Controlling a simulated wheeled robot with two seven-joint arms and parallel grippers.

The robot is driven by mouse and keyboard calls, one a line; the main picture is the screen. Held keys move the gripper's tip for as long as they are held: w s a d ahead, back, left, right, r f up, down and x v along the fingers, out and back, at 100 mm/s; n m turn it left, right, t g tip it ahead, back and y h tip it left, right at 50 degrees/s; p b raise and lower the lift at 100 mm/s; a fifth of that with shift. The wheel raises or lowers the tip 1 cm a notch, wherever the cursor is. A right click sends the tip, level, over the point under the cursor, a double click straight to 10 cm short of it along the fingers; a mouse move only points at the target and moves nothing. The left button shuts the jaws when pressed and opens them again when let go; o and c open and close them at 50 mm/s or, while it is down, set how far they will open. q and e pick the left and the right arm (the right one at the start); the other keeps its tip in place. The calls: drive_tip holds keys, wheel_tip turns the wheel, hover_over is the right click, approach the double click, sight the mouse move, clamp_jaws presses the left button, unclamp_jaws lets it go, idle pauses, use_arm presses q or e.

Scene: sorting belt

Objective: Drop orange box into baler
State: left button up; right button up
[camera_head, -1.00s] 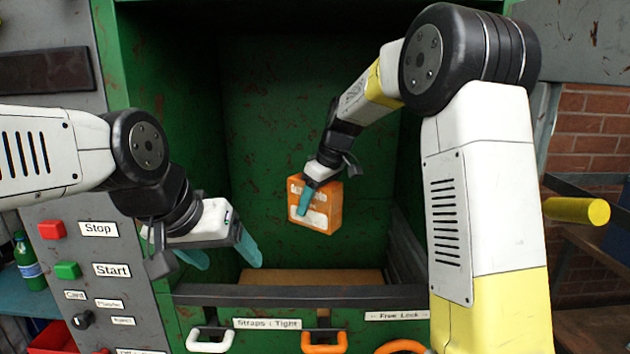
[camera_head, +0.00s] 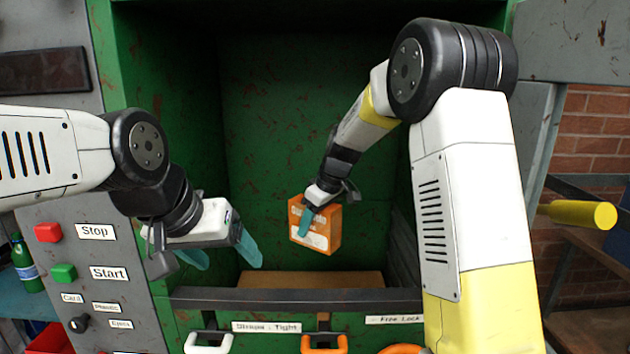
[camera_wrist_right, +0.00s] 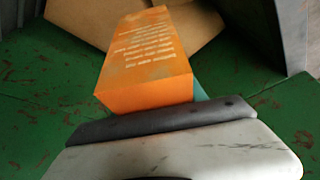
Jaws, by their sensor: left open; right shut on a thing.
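The orange box (camera_head: 318,232) with pale lettering is held by my right gripper (camera_head: 308,222), which is shut on it. The box hangs inside the open green baler (camera_head: 290,120), above a brown cardboard-coloured piece (camera_head: 310,279) at the bottom. In the right wrist view the orange box (camera_wrist_right: 148,65) juts out past the gripper, with brown sheets (camera_wrist_right: 195,25) beyond it. My left gripper (camera_head: 222,257) is open and empty, at the baler's front left, beside the control panel.
A dark front bar (camera_head: 290,298) crosses the baler's opening. The panel at left carries a red Stop button (camera_head: 48,232) and a green Start button (camera_head: 63,272). White (camera_head: 208,343) and orange (camera_head: 324,343) handles sit below. A yellow bar (camera_head: 578,214) sticks out at right.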

drive_tip(key=o, duration=1.4)
drive_tip(key=shift+r, duration=0.1)
drive_tip(key=v, duration=0.7)
drive_tip(key=shift+s+r, duration=0.15)
drive_tip(key=shift+r, duration=0.2)
